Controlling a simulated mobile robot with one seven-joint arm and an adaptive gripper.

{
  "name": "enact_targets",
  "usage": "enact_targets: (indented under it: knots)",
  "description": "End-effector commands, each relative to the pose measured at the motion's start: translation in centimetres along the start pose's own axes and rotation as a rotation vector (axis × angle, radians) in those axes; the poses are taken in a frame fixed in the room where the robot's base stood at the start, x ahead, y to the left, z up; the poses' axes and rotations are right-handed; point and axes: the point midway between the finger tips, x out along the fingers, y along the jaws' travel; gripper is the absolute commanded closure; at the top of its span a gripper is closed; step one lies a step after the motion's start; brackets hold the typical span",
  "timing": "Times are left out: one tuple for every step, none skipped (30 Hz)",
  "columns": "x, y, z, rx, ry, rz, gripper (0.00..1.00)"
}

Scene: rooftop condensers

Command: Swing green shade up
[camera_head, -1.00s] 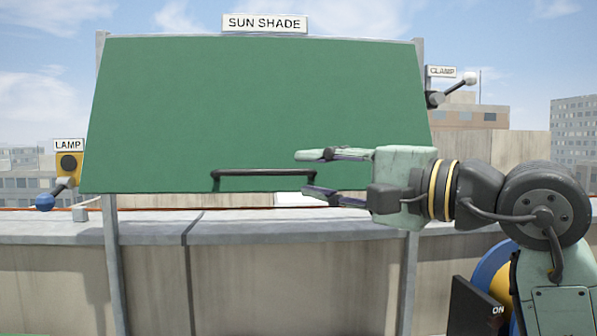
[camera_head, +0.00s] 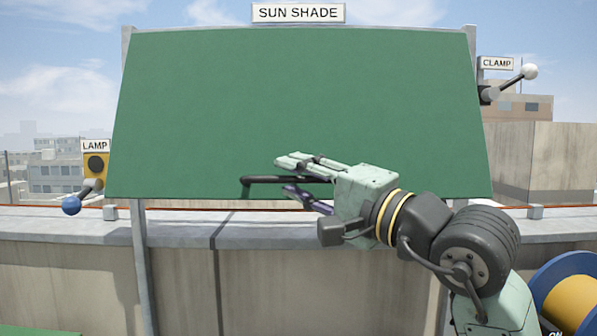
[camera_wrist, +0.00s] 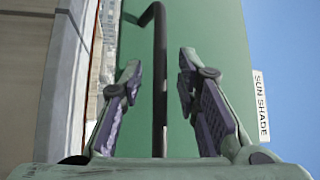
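The green shade (camera_head: 300,100) hangs as a large panel in a grey frame under the SUN SHADE sign (camera_head: 298,13); it also fills the middle of the wrist view (camera_wrist: 215,60). A dark bar handle (camera_head: 258,181) runs along its lower edge. My gripper (camera_head: 283,174) is open at the handle, which shows only left of the fingers and between them. In the wrist view, the handle (camera_wrist: 160,80) lies lengthwise between the two spread fingers (camera_wrist: 160,62), with gaps on both sides. I cannot tell how deep it sits between them.
A yellow lamp switch (camera_head: 96,163) with a blue-knobbed lever is at left. A clamp lever (camera_head: 510,82) with a white knob is at right. A concrete parapet (camera_head: 180,230) runs below the shade. A blue and yellow reel (camera_head: 572,300) stands at the lower right.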

Motion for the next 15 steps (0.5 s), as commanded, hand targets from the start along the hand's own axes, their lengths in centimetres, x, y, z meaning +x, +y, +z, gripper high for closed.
enact_targets:
  knots:
    - [0.16,0.00,0.01,0.001,-0.001,0.000,0.70]
    - [0.19,0.02,0.01,0.001,-0.001,0.000,0.70]
    - [0.21,0.04,0.01,0.001,-0.001,0.000,0.70]
    - [0.21,0.05,0.01,0.001,-0.001,0.000,0.70]
    - [0.21,0.06,0.01,0.001,0.000,0.000,0.70]
    - [0.20,0.06,0.01,0.001,0.000,0.000,0.70]
    - [0.19,0.06,0.01,0.001,0.000,0.000,0.70]
    - [0.19,0.06,0.01,0.001,0.000,0.000,0.70]
    - [0.19,0.06,0.01,0.001,0.000,0.000,0.72]
    - [0.18,0.06,0.01,0.001,0.000,0.000,0.74]
    - [0.18,0.05,0.01,0.001,0.000,0.000,0.76]
    - [0.18,0.05,0.01,0.001,0.000,0.000,0.79]
    - [0.17,0.05,0.01,0.001,0.000,0.000,0.81]
    - [0.17,0.05,0.00,0.001,0.000,0.000,0.83]
    - [0.17,0.05,0.00,0.001,0.000,0.000,0.86]
